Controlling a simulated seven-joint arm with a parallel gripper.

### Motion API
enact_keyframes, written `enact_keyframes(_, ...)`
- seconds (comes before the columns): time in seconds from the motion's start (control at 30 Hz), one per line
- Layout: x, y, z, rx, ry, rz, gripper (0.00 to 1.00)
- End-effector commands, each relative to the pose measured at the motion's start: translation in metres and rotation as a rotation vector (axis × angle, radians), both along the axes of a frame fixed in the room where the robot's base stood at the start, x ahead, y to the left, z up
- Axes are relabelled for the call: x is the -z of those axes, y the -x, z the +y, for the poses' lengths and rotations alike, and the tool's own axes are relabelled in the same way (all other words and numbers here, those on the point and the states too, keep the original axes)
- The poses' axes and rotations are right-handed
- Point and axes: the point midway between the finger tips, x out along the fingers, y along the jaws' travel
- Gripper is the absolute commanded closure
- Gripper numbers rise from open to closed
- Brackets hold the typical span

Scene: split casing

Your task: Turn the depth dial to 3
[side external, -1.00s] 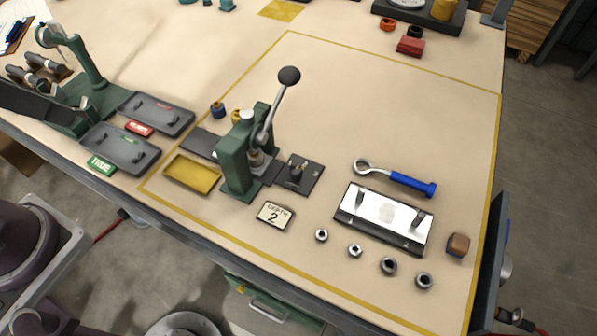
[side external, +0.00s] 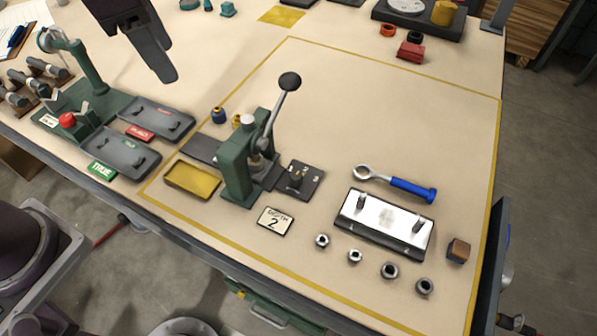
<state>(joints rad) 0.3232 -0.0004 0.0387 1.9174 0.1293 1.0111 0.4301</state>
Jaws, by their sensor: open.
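The depth dial (side external: 295,179) is a small dark knob on a dark square plate at the right foot of the green lever press (side external: 238,165). Faint pale marks show on the plate, too small to read. A card (side external: 275,222) in front of the press reads "DEPTH 2". My gripper (side external: 166,75) is at the upper left, raised above the table, well away from the dial. It is open, with nothing seen in it; one finger shows clearly and the other is mostly hidden.
The press lever with its black ball (side external: 289,82) rises above the dial's left. A blue-handled wrench (side external: 400,185), a metal plate block (side external: 385,222) and several nuts lie to the right. Grey trays (side external: 122,155) stand left.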

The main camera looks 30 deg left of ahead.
Motion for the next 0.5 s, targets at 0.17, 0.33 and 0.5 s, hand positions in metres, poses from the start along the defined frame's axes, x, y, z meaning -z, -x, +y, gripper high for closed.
enact_keyframes(0.17, 0.087, -0.074, -0.086, 0.48, -0.222, 0.163, 0.53)
enact_keyframes(0.33, 0.187, -0.092, -0.153, 0.86, -0.402, 0.278, 0.53)
enact_keyframes(0.5, 0.238, -0.089, -0.179, 1.035, -0.487, 0.329, 0.53)
